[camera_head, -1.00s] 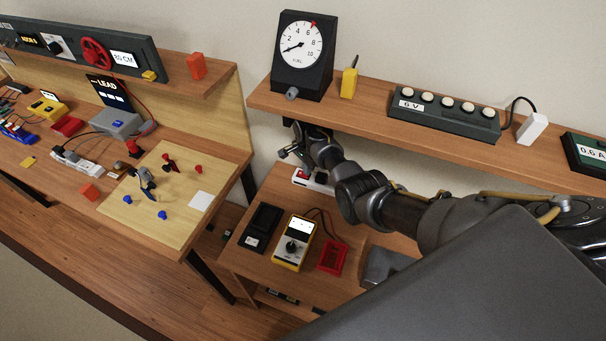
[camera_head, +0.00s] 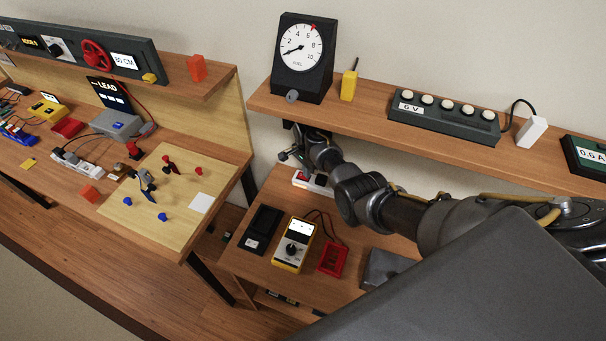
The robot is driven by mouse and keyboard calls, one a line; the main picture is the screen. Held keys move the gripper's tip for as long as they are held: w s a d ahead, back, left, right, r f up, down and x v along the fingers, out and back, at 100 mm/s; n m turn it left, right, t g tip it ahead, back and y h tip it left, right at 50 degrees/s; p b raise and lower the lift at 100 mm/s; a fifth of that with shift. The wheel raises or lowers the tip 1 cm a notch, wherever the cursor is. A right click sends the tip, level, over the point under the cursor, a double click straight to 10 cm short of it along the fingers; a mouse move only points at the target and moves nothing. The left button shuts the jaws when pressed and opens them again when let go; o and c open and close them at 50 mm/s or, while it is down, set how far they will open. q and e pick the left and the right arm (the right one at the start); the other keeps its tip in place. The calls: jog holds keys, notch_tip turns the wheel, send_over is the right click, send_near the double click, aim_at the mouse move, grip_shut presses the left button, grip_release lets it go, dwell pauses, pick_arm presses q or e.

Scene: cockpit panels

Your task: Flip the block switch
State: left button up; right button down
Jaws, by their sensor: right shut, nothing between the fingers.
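A white block with a red part (camera_head: 312,181), which looks like a switch block, lies on the lower right table below the shelf. My arm partly hides it. My right gripper (camera_head: 290,156) is above and slightly left of this block, under the shelf's left end, shut and empty. I cannot tell whether it touches the block. Another white power strip (camera_head: 77,166) with dark plugs lies on the left bench. My left gripper is not in view.
The shelf (camera_head: 370,110) above my right arm carries a fuel gauge (camera_head: 301,57), a yellow block (camera_head: 349,86) and a 6 V lamp panel (camera_head: 443,116). A yellow multimeter (camera_head: 293,245), a black box (camera_head: 261,229) and a red frame (camera_head: 332,259) occupy the lower table.

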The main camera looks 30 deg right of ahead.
notch_tip(320, 180, up, 4)
jog(key=p, duration=0.3)
jog(key=shift+r+p, duration=0.15)
jog(key=shift+p, duration=0.15)
jog(key=shift+r, duration=1.05)
